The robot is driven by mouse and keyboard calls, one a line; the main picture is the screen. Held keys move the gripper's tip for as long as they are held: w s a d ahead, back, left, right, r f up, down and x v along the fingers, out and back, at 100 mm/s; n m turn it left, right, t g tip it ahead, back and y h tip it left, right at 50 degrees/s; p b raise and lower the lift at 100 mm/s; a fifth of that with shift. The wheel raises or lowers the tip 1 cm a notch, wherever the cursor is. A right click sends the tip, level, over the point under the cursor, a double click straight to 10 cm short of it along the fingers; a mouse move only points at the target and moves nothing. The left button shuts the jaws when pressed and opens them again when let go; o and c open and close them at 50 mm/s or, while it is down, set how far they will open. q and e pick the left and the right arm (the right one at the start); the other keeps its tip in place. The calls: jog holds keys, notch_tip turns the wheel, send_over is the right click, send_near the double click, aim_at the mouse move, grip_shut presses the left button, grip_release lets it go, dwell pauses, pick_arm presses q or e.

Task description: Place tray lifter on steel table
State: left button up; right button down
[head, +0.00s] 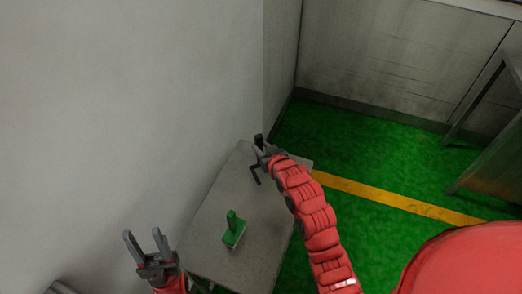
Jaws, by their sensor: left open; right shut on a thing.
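The steel table (207,228) is a small grey metal table against the pale wall. My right gripper (263,153) is over its far end, shut on a dark, thin item that appears to be the tray lifter (255,176). A black part of it sticks up above the jaws and a thin bent part hangs below them. I cannot tell whether it touches the tabletop. My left gripper (147,246) is open and empty, left of the table's near end, with its fingers pointing up.
A green-handled tool (233,229) with a flat base stands on the near part of the table. The tabletop between it and my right gripper is clear. A metal bench (492,125) stands at the right, beyond green floor with a yellow line (400,202).

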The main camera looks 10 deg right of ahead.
jog(key=shift+w, duration=0.3)
notch_tip(320, 180, down, 4)
jog(key=shift+r+p, duration=0.15)
jog(key=shift+p, duration=0.45)
jog(key=c, duration=0.6)
grip_release()
